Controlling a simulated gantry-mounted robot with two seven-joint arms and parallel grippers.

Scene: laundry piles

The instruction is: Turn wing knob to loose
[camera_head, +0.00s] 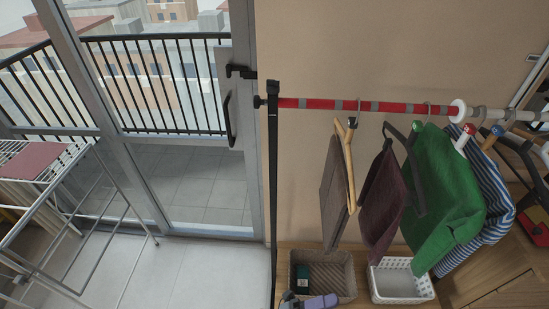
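A small black knob (258,101) sticks out to the left of the black upright post (273,190), near its top. It is level with the red and grey striped rail (315,103), which runs right from the post. It may be the wing knob, but it is too small to tell its wings or how tight it is.
Several garments, including a green one (440,190), hang from the rail. A brown basket (340,275) and a white basket (425,291) stand below. A glass door with a black handle (229,118) and a drying rack (85,225) are left. The floor (205,270) beside the post is clear.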

